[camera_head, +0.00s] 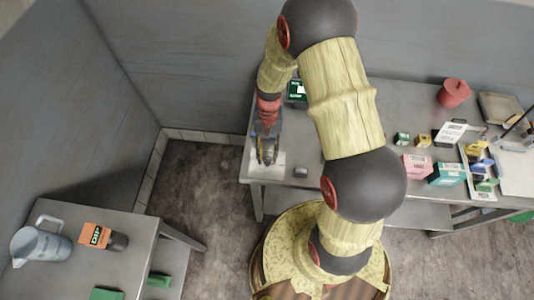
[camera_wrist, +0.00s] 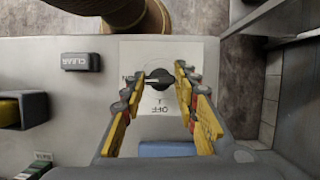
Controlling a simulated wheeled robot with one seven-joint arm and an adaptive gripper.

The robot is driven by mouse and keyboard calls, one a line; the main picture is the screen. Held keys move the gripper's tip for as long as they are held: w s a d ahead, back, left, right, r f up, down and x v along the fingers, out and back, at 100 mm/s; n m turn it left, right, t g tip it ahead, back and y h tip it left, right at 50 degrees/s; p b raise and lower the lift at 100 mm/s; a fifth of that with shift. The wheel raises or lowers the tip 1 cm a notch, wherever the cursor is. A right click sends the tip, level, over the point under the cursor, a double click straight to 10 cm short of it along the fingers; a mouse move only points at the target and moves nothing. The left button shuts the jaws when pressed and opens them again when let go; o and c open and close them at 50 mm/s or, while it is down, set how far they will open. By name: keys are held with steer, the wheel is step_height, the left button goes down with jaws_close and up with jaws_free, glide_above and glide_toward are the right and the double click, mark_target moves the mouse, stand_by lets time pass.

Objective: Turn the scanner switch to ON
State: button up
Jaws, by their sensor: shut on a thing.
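The scanner switch is a round dark knob (camera_wrist: 158,77) on a white label plate (camera_wrist: 160,128), seen in the wrist view. A pale pointer line on the knob points to the picture's left, toward lettering partly hidden by a finger, of which an "N" shows. The word OFF is printed upside down below the knob in that view. My gripper (camera_wrist: 159,70) has its yellow fingers on either side of the knob and is shut on it. In the head view my gripper (camera_head: 266,160) is over the white plate at the steel table's left end and hides the knob.
A dark CLEAR block (camera_wrist: 81,62) sits beside the plate. The steel table (camera_head: 385,105) holds several small boxes, a red pot (camera_head: 454,93) and a tray (camera_head: 479,196) to the right. A side table with a jug (camera_head: 40,243) stands at lower left. Floor between the tables is clear.

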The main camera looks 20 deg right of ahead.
steer(key=shift+m, duration=0.5)
steer(key=o, duration=1.1)
steer(key=v, duration=1.2)
steer(key=shift+s+d, duration=0.15)
steer(key=shift+d, duration=0.05)
